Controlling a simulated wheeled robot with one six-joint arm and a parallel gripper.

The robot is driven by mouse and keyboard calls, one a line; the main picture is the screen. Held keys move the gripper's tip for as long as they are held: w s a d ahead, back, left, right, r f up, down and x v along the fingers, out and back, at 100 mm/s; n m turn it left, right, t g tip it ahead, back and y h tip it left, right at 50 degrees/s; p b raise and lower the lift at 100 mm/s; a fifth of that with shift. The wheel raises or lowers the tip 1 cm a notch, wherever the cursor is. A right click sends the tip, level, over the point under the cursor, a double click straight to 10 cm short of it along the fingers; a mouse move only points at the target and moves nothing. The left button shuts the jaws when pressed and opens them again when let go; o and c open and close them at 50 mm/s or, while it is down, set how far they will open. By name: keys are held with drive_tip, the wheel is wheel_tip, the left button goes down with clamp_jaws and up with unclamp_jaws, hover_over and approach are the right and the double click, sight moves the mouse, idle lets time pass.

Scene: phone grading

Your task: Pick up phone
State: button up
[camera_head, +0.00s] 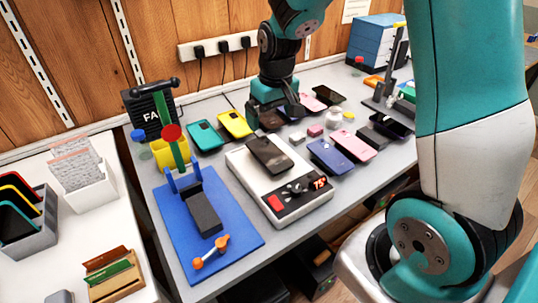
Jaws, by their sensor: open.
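My gripper (276,107) is open and points down over the back row of phones on the grey table. A dark phone (270,121) shows partly below its fingers; I cannot tell whether they touch it. A black phone (269,154) lies on the white device with red digits (247,172). A teal phone (205,136) and a yellow phone (235,124) lie left of the gripper. A pink phone (312,102) and a black phone (328,95) lie to its right. A blue phone (329,156) and another pink phone (353,145) lie nearer the front.
A blue mat (180,240) with a black block (203,213) and an orange-handled tool (210,252) lies at front left. A power strip (216,47) hangs on the wall behind. Small blocks (315,130) and a white jar (334,117) stand mid-table. My own arm covers the right side.

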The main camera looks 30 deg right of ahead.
sight(269, 152)
drive_tip(key=f, duration=0.4)
drive_tip(key=w+f, duration=0.1)
drive_tip(key=f, duration=0.6)
drive_tip(key=shift+w+d+f, duration=0.15)
drive_tip(key=shift+w+f, duration=0.15)
drive_tip(key=shift+f, duration=0.05)
drive_tip(key=c, duration=1.1)
